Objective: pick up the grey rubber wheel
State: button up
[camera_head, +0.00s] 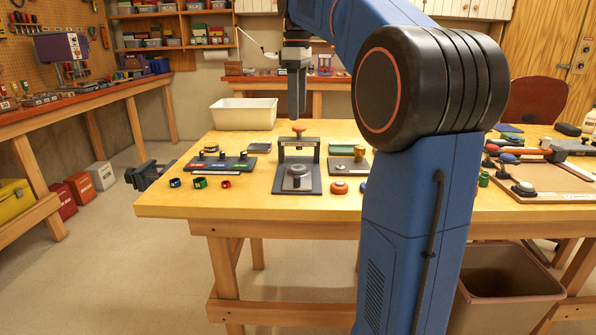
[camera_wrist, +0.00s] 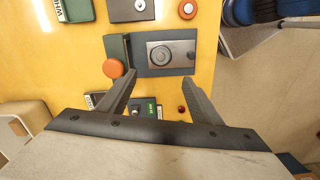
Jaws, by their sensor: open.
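A grey round wheel-like disc (camera_head: 297,171) with a small centre hub sits on a dark base plate (camera_head: 312,188) near the front of the table. In the wrist view the disc (camera_wrist: 160,54) lies on a lighter grey block on that plate. An upright dark frame (camera_head: 283,150) with an orange knob (camera_head: 298,128) stands over the plate's back part. My gripper (camera_head: 297,116) points down above the frame. In the wrist view my gripper (camera_wrist: 160,78) is open and empty, its fingertips spread. The knob (camera_wrist: 113,68) shows beside the left fingertip.
An orange-red disc (camera_head: 339,187) lies right of the plate. Another plate (camera_head: 338,165) stands behind right. A white bin (camera_head: 244,113) is at the back.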

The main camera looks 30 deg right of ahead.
aim_at(298, 167)
notch_tip(298, 167, down, 16)
jog(key=shift+s+f, duration=0.15)
jog(key=shift+f, duration=0.05)
dwell(0.5)
jog(key=c, duration=1.2)
jog(key=shift+r, duration=0.1)
jog(key=shift+c, duration=0.2)
